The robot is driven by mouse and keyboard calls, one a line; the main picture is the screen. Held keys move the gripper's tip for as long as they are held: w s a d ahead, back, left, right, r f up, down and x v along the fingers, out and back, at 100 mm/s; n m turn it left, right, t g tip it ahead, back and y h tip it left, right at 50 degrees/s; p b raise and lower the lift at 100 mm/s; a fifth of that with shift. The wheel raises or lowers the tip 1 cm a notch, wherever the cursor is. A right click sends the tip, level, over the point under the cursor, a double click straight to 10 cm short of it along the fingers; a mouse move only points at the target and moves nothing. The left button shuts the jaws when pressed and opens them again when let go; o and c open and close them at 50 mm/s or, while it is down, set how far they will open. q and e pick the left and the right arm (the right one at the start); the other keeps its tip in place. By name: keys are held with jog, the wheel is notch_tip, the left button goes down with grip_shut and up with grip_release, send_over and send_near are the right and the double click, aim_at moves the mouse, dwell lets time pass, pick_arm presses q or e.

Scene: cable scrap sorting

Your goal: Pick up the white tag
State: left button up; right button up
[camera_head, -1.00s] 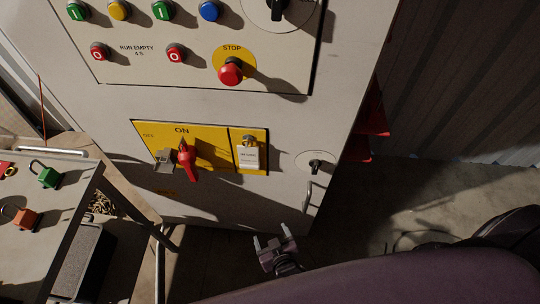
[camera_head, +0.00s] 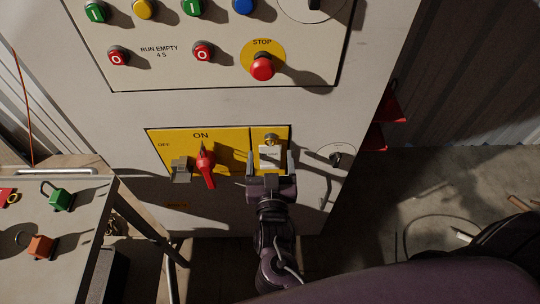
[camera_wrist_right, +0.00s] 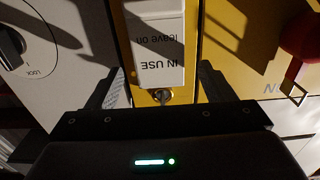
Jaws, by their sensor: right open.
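The white tag (camera_head: 271,156) hangs from a small round peg on the right part of the yellow switch panel on the cabinet front. In the right wrist view the tag (camera_wrist_right: 157,45) appears upside down, reading "IN USE" and "leave on". My right gripper (camera_head: 270,168) is open in front of the tag, with a finger on either side of it. In the wrist view its fingers (camera_wrist_right: 163,88) stand left and right of the tag's peg, apart from it. The gripper body hides the panel below the tag. My left gripper is not in view.
A red rotary switch (camera_head: 206,168) and a grey latch (camera_head: 181,169) stick out left of the tag. A small black knob (camera_head: 336,158) is to the right. The red stop button (camera_head: 262,67) is above. A table (camera_head: 78,257) with padlocks stands at left.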

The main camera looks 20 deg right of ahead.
jog(key=shift+w+d, duration=0.2)
jog(key=shift+w, duration=0.4)
jog(key=c, duration=1)
